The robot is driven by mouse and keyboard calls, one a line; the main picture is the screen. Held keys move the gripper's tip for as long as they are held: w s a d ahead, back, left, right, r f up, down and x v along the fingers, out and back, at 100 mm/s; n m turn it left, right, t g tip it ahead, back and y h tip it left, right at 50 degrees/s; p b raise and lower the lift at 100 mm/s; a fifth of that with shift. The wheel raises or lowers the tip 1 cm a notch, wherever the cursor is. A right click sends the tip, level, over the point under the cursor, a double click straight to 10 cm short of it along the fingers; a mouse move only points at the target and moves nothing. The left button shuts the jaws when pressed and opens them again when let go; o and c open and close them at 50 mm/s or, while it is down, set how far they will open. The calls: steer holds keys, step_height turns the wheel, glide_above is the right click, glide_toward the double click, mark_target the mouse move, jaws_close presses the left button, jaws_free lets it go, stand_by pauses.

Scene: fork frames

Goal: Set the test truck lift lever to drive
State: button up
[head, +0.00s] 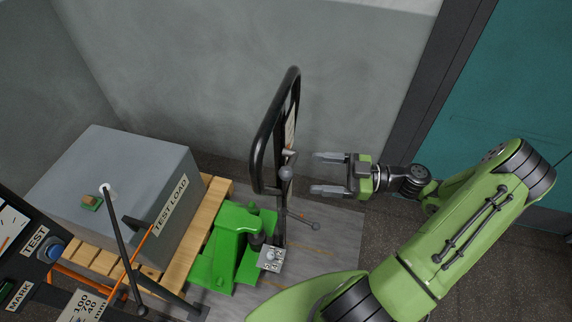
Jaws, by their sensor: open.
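The test truck is a green pallet truck (232,245) with a black loop handle (264,143) standing upright. A grey ball knob (286,173), which looks like the end of the lift lever, sits inside the handle's right side, just below a small light-coloured piece (290,155). The lever's setting cannot be read from here. My gripper (326,174) is open and empty, to the right of the handle, at about the knob's height in the picture. Its two fingers point left toward the knob, with a visible gap between them and it.
A grey block marked TEST LOAD (135,175) sits on a wooden pallet (206,207) at left. A dark panel with a TEST button (48,248) is at the lower left. A thin rod with a ball end (315,226) sticks out below my gripper. A grey wall stands behind.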

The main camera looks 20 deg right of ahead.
mark_target(286, 171)
steer(key=p+x, duration=0.1)
steer(key=x, duration=0.7)
steer(key=shift+w+a, duration=0.15)
steer(key=shift+a, duration=0.1)
jaws_close()
steer(key=f+n+b, duration=0.1)
steer(key=b, duration=0.2)
steer(key=shift+f, duration=0.4)
steer(key=f+n+b, duration=0.1)
steer(key=b, duration=0.2)
steer(key=f+n+b, duration=0.1)
steer(key=b, duration=0.3)
steer(key=s+f+n+h+b, duration=0.1)
steer(key=b, duration=0.2)
steer(key=shift+s+a+n+b, duration=0.1)
steer(key=shift+a+n+b, duration=0.2)
steer(key=shift+b, duration=0.1)
steer(key=shift+r, duration=0.2)
jaws_free()
steer(key=shift+d, duration=0.1)
